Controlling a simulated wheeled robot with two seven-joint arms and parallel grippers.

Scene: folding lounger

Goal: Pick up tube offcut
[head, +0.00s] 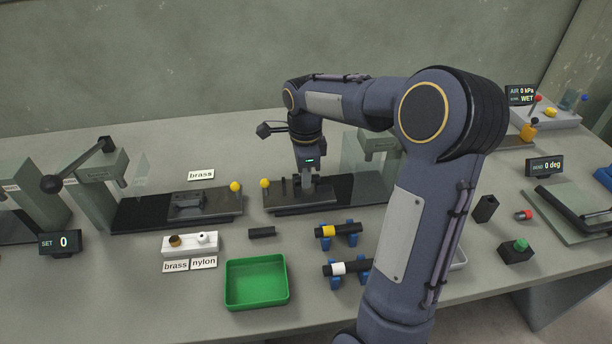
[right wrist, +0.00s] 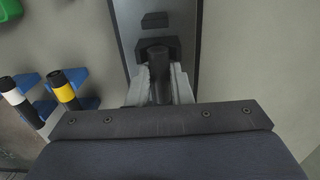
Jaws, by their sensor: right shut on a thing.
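My right gripper (head: 307,184) reaches down to the right-hand black fixture plate (head: 345,190). In the right wrist view its two pale fingers (right wrist: 158,88) are shut on a short dark cylindrical piece, which looks like the tube offcut (right wrist: 157,62). The piece is just in front of a dark block (right wrist: 155,44) on the plate; I cannot tell whether they touch. In the head view the held piece is mostly hidden by the gripper. Another short black piece (head: 262,232) lies on the table. My left gripper is not in view.
A green tray (head: 257,304) stands at the front. Two black tubes, one with a yellow band (head: 328,231) and one with a white band (head: 338,269), rest on blue supports. A white holder (head: 190,244) and a left-hand press (head: 93,180) stand to the left.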

